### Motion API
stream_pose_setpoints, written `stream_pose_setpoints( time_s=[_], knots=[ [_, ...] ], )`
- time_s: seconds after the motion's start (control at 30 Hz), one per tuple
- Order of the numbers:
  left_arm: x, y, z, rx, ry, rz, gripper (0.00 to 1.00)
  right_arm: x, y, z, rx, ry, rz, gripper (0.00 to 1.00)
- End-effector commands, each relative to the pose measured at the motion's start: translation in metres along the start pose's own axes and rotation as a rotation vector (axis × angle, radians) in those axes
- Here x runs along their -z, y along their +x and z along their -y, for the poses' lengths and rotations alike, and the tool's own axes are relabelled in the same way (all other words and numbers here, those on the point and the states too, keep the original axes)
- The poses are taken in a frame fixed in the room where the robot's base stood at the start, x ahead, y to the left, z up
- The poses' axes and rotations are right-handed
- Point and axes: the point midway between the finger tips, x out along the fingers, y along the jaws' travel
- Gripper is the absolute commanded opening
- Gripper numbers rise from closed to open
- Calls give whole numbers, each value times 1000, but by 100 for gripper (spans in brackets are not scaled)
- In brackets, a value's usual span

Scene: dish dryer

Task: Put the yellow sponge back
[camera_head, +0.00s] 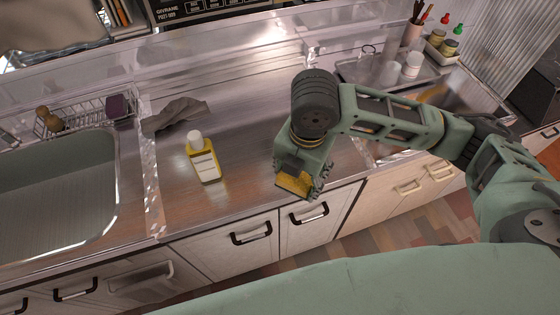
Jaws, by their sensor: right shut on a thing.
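My right gripper (299,190) is shut on the yellow sponge (293,184), near the front edge of the counter. The sponge is partly hidden by the gripper's fingers. I cannot tell whether the sponge touches the counter. A wire rack (85,117) stands behind the sink at the left. It holds a brown rounded item and a dark purple block (120,106). My left gripper is not in view.
A yellow bottle with a white cap (205,168) stands on the counter (245,130) left of my gripper. A grey cloth (177,116) lies behind it. The sink (60,190) is at the left. A tray (385,74) with white cups is at the back right.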

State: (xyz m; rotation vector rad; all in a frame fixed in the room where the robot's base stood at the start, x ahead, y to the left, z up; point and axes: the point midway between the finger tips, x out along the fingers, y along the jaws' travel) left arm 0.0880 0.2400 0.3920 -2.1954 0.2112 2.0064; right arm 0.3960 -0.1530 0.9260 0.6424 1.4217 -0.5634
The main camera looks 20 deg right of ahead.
Motion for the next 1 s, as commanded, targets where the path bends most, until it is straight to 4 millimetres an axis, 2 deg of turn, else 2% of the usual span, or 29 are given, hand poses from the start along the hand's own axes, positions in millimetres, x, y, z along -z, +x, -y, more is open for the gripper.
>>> stream_pose_setpoints(
  time_s=[0.1,0.2,0.4,0.57,1.0],
  knots=[
    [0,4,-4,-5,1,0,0,0,-8,-8,2,-307,27,42],
    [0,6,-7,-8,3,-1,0,1,-14,-12,-1,-520,44,42],
    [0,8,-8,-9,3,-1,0,1,-21,-17,-14,-768,66,42],
    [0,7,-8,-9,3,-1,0,-8,-14,-25,-16,-814,68,42],
    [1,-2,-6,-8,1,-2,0,-76,46,-79,-17,-814,69,42]
  ],
)
